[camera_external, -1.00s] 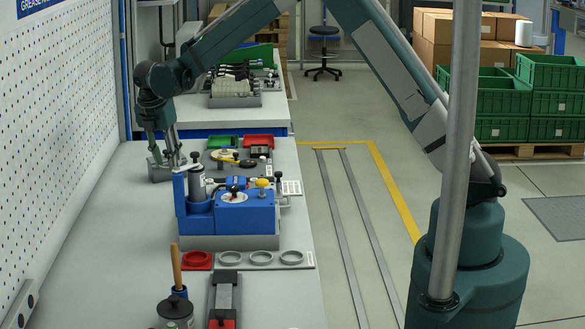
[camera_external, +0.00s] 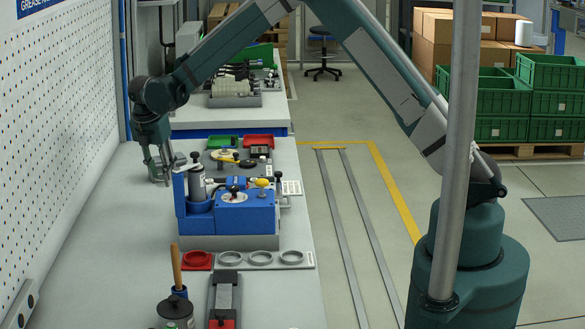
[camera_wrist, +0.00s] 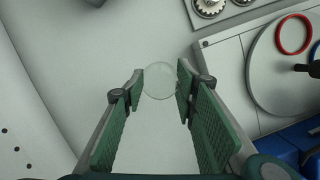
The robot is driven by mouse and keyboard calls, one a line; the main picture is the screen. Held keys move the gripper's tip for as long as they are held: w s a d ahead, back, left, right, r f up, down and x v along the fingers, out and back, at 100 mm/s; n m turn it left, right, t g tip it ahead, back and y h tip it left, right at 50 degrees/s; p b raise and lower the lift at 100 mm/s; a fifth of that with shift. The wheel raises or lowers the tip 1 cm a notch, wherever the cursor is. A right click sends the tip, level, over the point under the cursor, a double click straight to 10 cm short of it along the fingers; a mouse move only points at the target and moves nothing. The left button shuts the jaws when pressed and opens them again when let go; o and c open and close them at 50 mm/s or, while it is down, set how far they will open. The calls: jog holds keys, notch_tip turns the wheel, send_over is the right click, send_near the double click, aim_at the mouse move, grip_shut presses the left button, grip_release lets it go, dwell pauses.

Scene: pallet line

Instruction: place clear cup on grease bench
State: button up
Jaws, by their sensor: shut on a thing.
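A clear cup (camera_wrist: 159,80) shows faintly in the wrist view as a transparent round shape between my fingertips. My gripper (camera_wrist: 160,84) is shut on it, with one green-padded finger on each side. In the external view my gripper (camera_external: 161,176) points down over the far left part of the grease bench (camera_external: 110,235), behind and left of the blue device. The cup cannot be made out there. I cannot tell whether its base touches the bench top.
The blue device (camera_external: 238,212) stands right of my gripper. A grey plate with a disc (camera_wrist: 262,75) and a red ring (camera_wrist: 293,34) lies beside it. The white pegboard (camera_external: 60,110) borders the bench on the left. Bare bench top lies in front of my gripper.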

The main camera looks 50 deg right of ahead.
jog(key=shift+f, duration=1.25)
jog(key=shift+f, duration=1.9)
jog(key=shift+f, duration=0.2)
jog(key=o, duration=0.7)
jog(key=shift+r, duration=0.3)
jog(key=v, duration=1.2)
